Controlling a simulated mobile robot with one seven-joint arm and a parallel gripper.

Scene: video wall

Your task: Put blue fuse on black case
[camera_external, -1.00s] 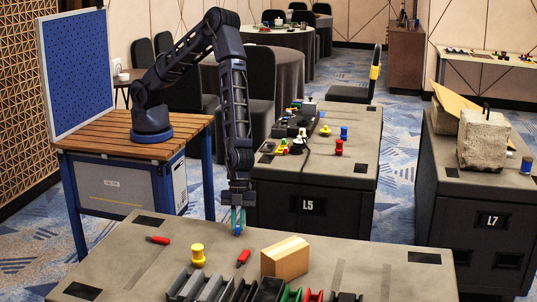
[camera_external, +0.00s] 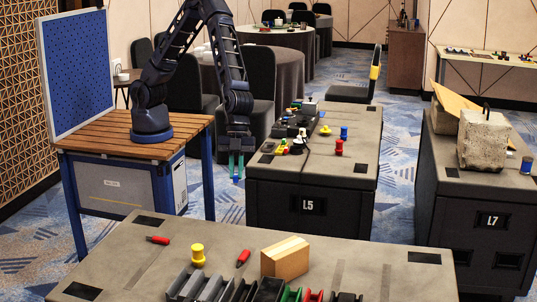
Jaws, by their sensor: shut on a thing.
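My gripper (camera_external: 236,168), with teal fingers, points down in the air between the wooden table and the black case marked L5 (camera_external: 345,208). It is shut on a small blue thing, apparently the blue fuse (camera_external: 236,179), mostly hidden by the fingers. A large black case with a grey-brown top (camera_external: 120,262) fills the foreground. Another black case, marked L7 (camera_external: 440,195), stands at the right. The frames do not show which case is meant.
The L5 case carries small parts and a blue spool (camera_external: 344,132). My arm stands on the wooden table (camera_external: 120,142).

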